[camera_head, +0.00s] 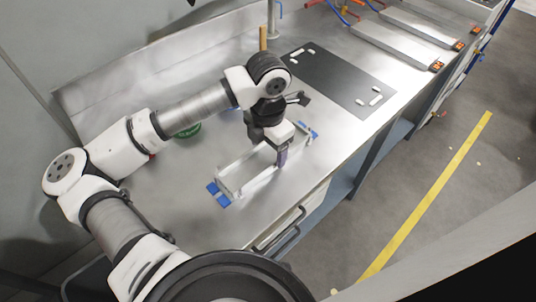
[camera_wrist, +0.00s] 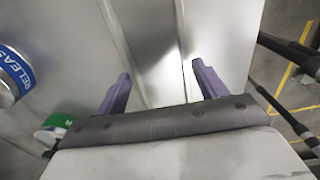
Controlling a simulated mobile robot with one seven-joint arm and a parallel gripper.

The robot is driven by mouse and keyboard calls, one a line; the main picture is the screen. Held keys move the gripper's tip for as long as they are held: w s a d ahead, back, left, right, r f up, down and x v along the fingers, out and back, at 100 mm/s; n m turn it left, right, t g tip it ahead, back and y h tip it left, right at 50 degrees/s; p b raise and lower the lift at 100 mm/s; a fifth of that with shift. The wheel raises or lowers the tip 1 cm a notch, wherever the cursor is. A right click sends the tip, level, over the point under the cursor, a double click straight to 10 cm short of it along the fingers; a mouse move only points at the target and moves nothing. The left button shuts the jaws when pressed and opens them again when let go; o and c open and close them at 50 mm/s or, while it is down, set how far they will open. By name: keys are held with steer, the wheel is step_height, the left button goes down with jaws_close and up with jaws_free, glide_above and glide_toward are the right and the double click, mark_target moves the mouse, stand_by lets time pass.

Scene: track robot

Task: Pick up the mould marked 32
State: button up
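A long pale metal piece (camera_head: 245,172), possibly a mould, lies on the steel bench with blue parts at both ends. I can read no number 32 on it. My gripper (camera_head: 281,157) is at its right half, pointing down, with a purple finger at its near side. In the wrist view the two purple fingers of my gripper (camera_wrist: 162,84) are apart. Shiny metal edges (camera_wrist: 150,60) run between and beyond them. I cannot tell whether the fingers touch the metal. My wrist hides part of the piece in the head view.
A green can (camera_head: 188,131) stands behind my arm. A blue-labelled can (camera_wrist: 14,75) is at the wrist view's left. A dark plate (camera_head: 335,78) lies farther back. Long metal pieces (camera_head: 395,45) with orange tags lie beyond it. The bench's front edge is close.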

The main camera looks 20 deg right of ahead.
steer(key=c, duration=1.3)
steer(key=shift+r, duration=0.1)
